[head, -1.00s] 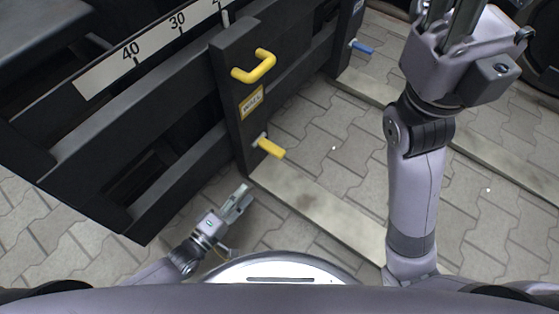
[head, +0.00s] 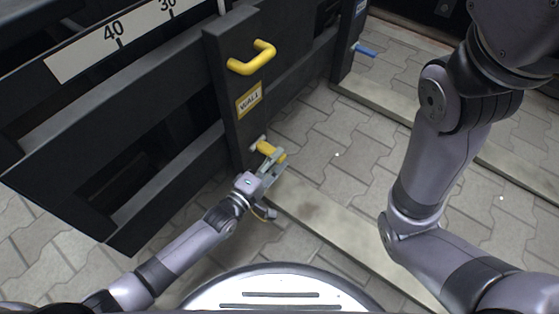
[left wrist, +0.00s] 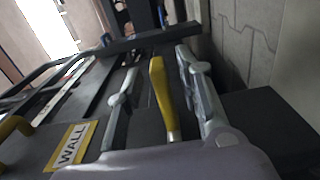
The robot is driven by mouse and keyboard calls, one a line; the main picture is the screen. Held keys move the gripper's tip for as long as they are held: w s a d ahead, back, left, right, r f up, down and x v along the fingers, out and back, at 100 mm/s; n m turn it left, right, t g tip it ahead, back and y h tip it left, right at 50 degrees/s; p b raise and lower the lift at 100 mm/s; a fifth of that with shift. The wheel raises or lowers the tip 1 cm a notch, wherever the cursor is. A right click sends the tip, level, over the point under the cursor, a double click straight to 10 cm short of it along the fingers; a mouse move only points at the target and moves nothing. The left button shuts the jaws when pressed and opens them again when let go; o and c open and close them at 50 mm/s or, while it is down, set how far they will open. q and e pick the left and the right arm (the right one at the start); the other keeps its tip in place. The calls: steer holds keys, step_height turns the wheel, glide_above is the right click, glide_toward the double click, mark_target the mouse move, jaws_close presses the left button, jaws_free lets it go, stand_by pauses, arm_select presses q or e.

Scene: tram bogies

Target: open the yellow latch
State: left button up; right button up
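The yellow latch (head: 267,148) is a short yellow lever low on the black post marked WALL. In the left wrist view the yellow latch (left wrist: 161,92) lies between the two grey fingers of my left gripper (left wrist: 157,64), with a visible gap on each side. In the head view my left gripper (head: 270,164) is at the latch and partly covers it. Its fingers are open; I see no firm contact. My right arm runs out of the head view at the upper right, so its gripper is not visible.
A yellow handle (head: 252,58) and a WALL label (head: 249,100) are on the post (head: 226,80) above the latch. A blue lever (head: 364,50) is on another post farther back. Paved floor (head: 325,140) lies open to the right.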

arm_select(q)
steer(key=shift+x, duration=0.9)
steer(key=shift+c, duration=0.2)
jaws_close()
